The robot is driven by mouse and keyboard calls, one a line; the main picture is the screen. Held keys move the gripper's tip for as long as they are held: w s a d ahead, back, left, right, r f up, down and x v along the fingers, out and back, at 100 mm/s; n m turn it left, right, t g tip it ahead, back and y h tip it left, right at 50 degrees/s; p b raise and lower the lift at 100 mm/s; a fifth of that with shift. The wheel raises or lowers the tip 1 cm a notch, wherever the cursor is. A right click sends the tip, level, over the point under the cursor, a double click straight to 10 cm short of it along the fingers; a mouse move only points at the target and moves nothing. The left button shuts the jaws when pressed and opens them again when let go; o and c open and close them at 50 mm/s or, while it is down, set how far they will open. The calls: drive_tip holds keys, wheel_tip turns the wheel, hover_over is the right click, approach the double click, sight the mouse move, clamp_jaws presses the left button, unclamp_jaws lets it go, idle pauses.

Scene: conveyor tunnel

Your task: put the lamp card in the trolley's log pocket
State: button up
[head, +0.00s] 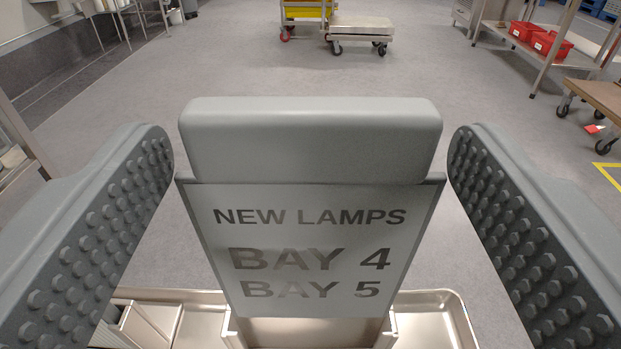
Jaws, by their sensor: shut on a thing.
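The card's face is light grey and reads NEW LAMPS, BAY 4, BAY 5. It hangs upright below the grip, face toward me. Its lower end is in front of or over a bright metal tray (428,303) with several compartments at the bottom of the view. I cannot tell whether the card touches it. No log pocket is labelled, and I cannot tell if this tray belongs to the trolley.
A wheeled cart with a yellow bin (307,10) and a low metal platform (362,27) stand far ahead. Red bins (550,44) sit on a metal bench at upper right. A wooden-topped dolly (598,98) is at the right. The grey floor between is clear.

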sight(310, 291)
drive_tip(key=shift+f, duration=0.15)
drive_tip(key=shift+f+b, duration=0.95)
drive_tip(key=shift+f, duration=2.95)
drive_tip(key=o, duration=1.4)
drive_tip(key=shift+o, duration=0.2)
